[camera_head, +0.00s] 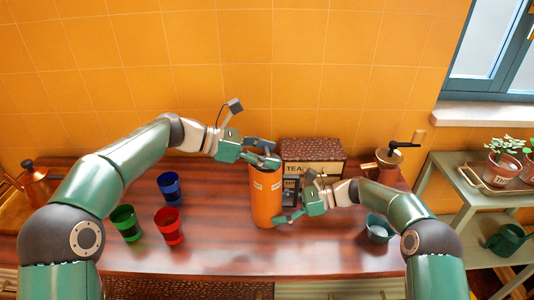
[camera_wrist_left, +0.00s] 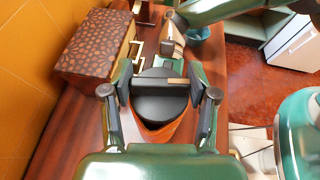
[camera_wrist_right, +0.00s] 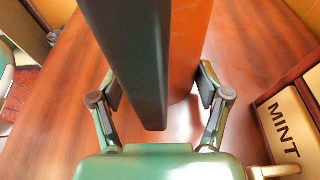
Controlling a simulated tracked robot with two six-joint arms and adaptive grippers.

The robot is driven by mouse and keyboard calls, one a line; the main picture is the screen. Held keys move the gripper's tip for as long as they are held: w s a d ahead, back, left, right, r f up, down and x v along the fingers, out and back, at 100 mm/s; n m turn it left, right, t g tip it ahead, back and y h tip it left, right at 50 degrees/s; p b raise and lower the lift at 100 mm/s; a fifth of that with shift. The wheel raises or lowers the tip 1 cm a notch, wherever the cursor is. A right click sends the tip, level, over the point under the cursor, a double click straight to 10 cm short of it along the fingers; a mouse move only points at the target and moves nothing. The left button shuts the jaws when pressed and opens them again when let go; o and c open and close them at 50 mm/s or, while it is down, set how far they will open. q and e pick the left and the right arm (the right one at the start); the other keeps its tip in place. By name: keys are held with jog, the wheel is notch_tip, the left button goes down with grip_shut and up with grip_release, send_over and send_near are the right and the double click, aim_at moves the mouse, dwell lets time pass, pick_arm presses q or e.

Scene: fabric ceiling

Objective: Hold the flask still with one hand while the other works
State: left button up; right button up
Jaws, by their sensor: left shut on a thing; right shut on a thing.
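The orange flask (camera_head: 264,200) stands upright on the dark wooden table, with a pale label near its top. My left gripper (camera_head: 262,157) comes over the flask's top and is shut on its black round lid (camera_wrist_left: 158,104), a finger on either side. My right gripper (camera_head: 291,200) reaches the flask's body from the right and is shut on it, lower down. In the right wrist view, a dark upright bar (camera_wrist_right: 144,60) stands before the orange wall (camera_wrist_right: 189,55), between the fingers; it may be the handle. The lid is mostly hidden in the head view.
Green (camera_head: 126,222), red (camera_head: 169,226) and blue (camera_head: 169,188) cups stand left of the flask. A tea box (camera_head: 318,150) stands close behind it. A coffee grinder (camera_head: 388,165) and a small teal cup (camera_head: 379,229) are at the right. The front middle of the table is clear.

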pick_arm(q)
jog(key=shift+m+g, duration=0.9)
jog(key=o, duration=1.2)
jog(key=shift+v, duration=3.75)
jog(key=shift+w+f, duration=0.1)
jog(key=shift+f, duration=0.05)
